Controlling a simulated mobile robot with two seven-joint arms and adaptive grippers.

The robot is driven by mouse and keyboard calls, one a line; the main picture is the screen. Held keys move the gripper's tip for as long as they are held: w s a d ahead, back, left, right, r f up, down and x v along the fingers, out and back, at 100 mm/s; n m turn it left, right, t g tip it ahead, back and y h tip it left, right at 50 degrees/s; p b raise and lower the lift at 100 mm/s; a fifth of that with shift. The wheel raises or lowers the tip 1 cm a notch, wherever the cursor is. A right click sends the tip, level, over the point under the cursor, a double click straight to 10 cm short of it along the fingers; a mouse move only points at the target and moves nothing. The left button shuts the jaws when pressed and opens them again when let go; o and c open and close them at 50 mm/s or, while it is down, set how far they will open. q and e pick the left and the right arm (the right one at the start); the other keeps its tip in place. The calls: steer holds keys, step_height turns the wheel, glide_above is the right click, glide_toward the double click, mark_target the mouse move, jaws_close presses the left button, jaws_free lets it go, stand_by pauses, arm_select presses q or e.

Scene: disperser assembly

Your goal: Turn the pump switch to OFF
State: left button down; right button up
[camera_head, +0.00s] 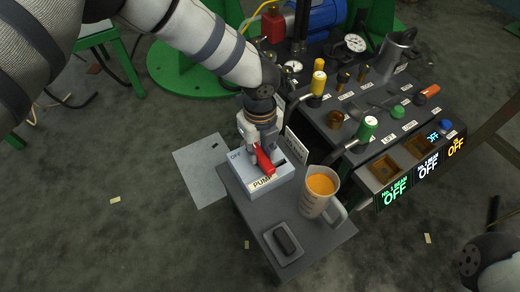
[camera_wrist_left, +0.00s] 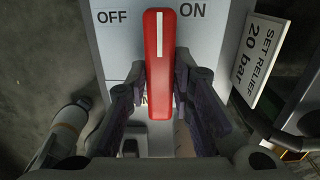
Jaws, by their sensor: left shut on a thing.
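The pump switch has a red handle (camera_head: 264,160) on a light grey box (camera_head: 285,181) labelled PUMP. In the left wrist view the red handle (camera_wrist_left: 159,60) carries a white line and stands between the words OFF and ON. The line points nearly straight up in that view, tilted slightly toward ON. My left gripper (camera_wrist_left: 158,85) is shut on the handle, one finger on each side. In the head view my left gripper (camera_head: 262,150) partly covers the handle and the box top.
A measuring jug of orange liquid (camera_head: 318,192) stands close right of the box. A small tray (camera_head: 293,257) holds a dark block on the grey table (camera_head: 258,228). A SET RELIEF 20 bar sign (camera_wrist_left: 262,58) stands beside the switch. A control panel (camera_head: 345,132) with levers lies right.

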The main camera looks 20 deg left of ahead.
arm_select(q)
steer(key=shift+r+n, duration=0.1)
steer(key=shift+n, duration=0.2)
arm_select(e)
steer(key=shift+r, duration=0.2)
arm_select(q)
steer(key=n+p, duration=0.2)
steer(key=n, duration=0.1)
steer(key=n+p, duration=0.1)
steer(key=n, duration=0.3)
steer(key=shift+p, duration=0.3)
steer(key=n+p, duration=0.1)
steer(key=n, duration=0.4)
steer(key=shift+n, duration=0.4)
steer(key=shift+n+p, duration=0.5)
steer(key=shift+n, duration=1.7)
arm_select(e)
steer(key=shift+t, duration=0.4)
steer(key=shift+w+d+r, duration=0.1)
steer(key=shift+w+r, duration=0.15)
steer(key=shift+r, duration=0.45)
steer(key=shift+w+d+r, duration=0.1)
steer(key=shift+w+r, duration=0.2)
steer(key=shift+r, duration=0.45)
steer(key=shift+w+r, duration=0.25)
steer(key=shift+r, duration=0.45)
arm_select(q)
steer(key=c, duration=1.4)
jaws_free()
